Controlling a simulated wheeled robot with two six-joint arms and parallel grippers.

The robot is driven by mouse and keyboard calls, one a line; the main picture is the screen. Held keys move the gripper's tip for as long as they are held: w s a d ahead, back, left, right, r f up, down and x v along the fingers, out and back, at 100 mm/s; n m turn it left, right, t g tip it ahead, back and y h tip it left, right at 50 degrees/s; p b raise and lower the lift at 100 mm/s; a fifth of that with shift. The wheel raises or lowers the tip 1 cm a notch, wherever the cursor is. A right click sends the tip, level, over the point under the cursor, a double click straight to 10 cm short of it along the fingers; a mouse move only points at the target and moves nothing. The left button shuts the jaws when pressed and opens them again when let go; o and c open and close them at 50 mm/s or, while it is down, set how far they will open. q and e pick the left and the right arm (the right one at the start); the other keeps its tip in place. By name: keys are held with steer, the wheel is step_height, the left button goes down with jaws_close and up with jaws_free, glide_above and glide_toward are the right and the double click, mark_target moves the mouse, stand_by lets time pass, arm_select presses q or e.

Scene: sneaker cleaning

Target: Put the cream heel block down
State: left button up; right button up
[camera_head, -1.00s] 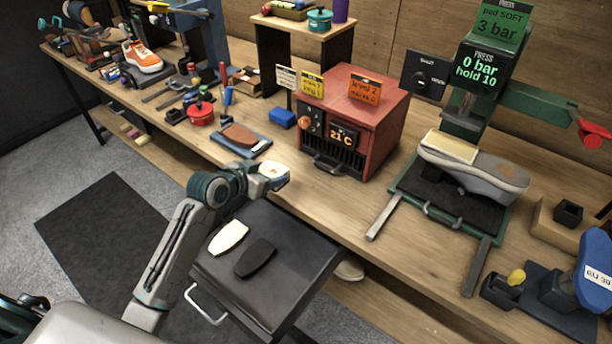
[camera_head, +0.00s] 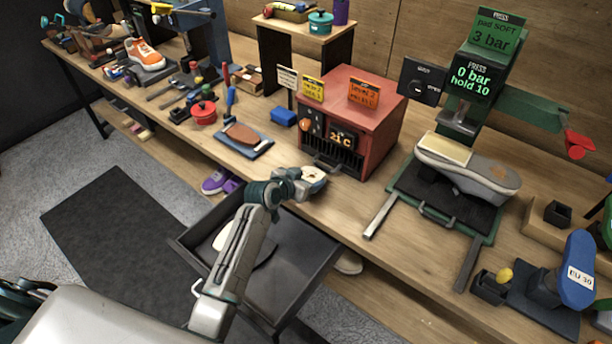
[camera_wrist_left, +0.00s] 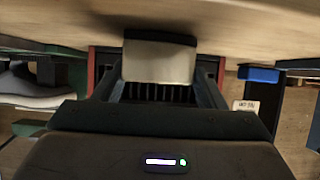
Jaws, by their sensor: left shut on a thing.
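My left gripper (camera_head: 306,181) is shut on the cream heel block (camera_wrist_left: 158,62), which shows between its fingers in the left wrist view, with a dark face along one edge. In the head view the gripper is at the bench's front edge, just in front of the red oven (camera_head: 362,122); most of the block is hidden by the gripper there. Whether the block touches the bench I cannot tell. My right gripper is not in view.
An open dark drawer (camera_head: 300,262) lies below my left arm, with a cream sole piece (camera_head: 222,238) partly hidden. A grey shoe (camera_head: 485,178) with a cream pad sits under the green press. A blue board (camera_head: 243,147) lies left of the oven.

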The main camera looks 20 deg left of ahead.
arm_select(q)
steer(key=shift+f, duration=0.15)
steer(key=o, duration=1)
steer(key=shift+s+r, duration=0.1)
steer(key=shift+r, duration=0.1)
steer(key=b+v, duration=0.2)
steer(key=v, duration=0.9)
steer(key=shift+s+a+r, duration=0.1)
steer(key=shift+s+r, duration=0.05)
steer(key=shift+s, duration=0.2)
